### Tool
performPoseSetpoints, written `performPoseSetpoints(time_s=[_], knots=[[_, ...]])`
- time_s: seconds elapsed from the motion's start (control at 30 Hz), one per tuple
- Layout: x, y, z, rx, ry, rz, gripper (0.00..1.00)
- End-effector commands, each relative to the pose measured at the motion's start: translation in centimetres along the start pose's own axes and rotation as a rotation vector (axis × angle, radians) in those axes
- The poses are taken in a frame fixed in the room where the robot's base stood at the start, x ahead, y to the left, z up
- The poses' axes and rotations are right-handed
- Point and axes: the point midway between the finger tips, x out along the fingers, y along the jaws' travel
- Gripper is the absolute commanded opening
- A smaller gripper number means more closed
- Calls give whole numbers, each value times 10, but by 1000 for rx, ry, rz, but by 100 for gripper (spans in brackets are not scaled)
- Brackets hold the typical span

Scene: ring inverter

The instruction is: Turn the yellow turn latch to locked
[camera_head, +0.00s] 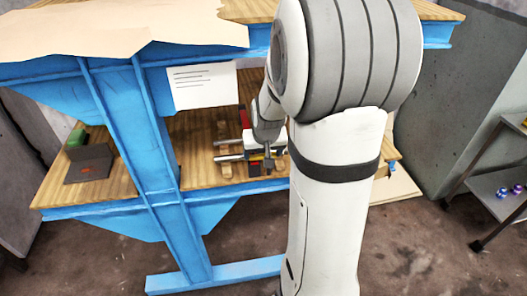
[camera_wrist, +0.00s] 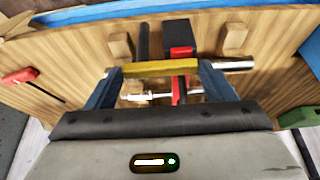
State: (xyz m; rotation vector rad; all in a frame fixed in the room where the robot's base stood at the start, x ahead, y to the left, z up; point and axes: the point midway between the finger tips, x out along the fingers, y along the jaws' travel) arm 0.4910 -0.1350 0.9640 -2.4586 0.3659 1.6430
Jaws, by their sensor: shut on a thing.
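The yellow turn latch (camera_wrist: 158,69) shows in the wrist view as a flat bar lying crosswise. My gripper (camera_wrist: 160,75) has its two blue fingers at the bar's two ends and is shut on it. Behind the bar are a black block (camera_wrist: 176,31) with a red part (camera_wrist: 182,51), a dark rod and a bright metal rod. In the head view my gripper (camera_head: 264,160) is at the device on the lower wooden shelf, and my arm hides much of it. I cannot tell the latch's locked mark.
Two wooden blocks (camera_wrist: 235,37) stand beside the device. A red-handled tool (camera_wrist: 20,76) lies at the left and a green object (camera_wrist: 300,116) at the right. In the head view, a blue post (camera_head: 140,130), a white sheet (camera_head: 203,85) and a dark box (camera_head: 90,163) are left of the arm.

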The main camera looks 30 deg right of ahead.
Motion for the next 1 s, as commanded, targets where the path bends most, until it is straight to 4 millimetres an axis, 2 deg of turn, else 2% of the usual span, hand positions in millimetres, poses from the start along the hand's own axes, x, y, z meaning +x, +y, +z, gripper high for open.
performPoseSetpoints(time_s=[0.03, 0.3, 0.57, 0.67, 1.0], knots=[[0, 0, 0, 4, 1, 0, 78], [0, 0, 0, 2, 1, -1, 98], [-3, 0, 0, 1, 1, -1, 98], [-12, 0, -1, 1, 4, -1, 98], [-65, 0, -1, 1, 5, -1, 98]])
